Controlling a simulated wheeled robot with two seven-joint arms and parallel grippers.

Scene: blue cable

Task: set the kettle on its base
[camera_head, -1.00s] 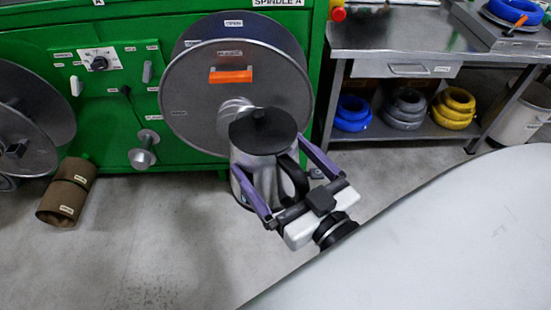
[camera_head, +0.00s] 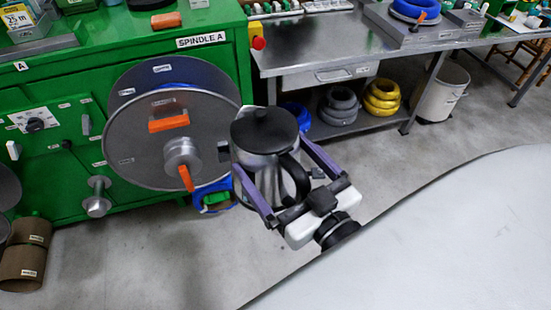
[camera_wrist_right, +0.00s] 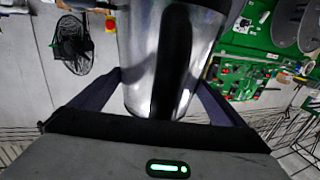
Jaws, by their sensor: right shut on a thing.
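The kettle (camera_head: 262,140) is a steel jug with a black lid and a black handle, near the middle of the head view. My right gripper (camera_head: 275,190) is shut on it, with one purple finger on each side of its body. It is held upright, in the air in front of the green machine. In the right wrist view the kettle (camera_wrist_right: 140,60) fills the space between the fingers (camera_wrist_right: 160,100), with its dark handle toward the camera. I cannot make out the kettle's base in these views. My left gripper is not in view.
A green machine with a large reel (camera_head: 150,125) stands behind left. A steel bench (camera_head: 310,45) stands behind right, with blue, grey and yellow coils (camera_head: 382,97) on its lower shelf and a bin (camera_head: 440,92) beside it. Grey floor lies open at lower left.

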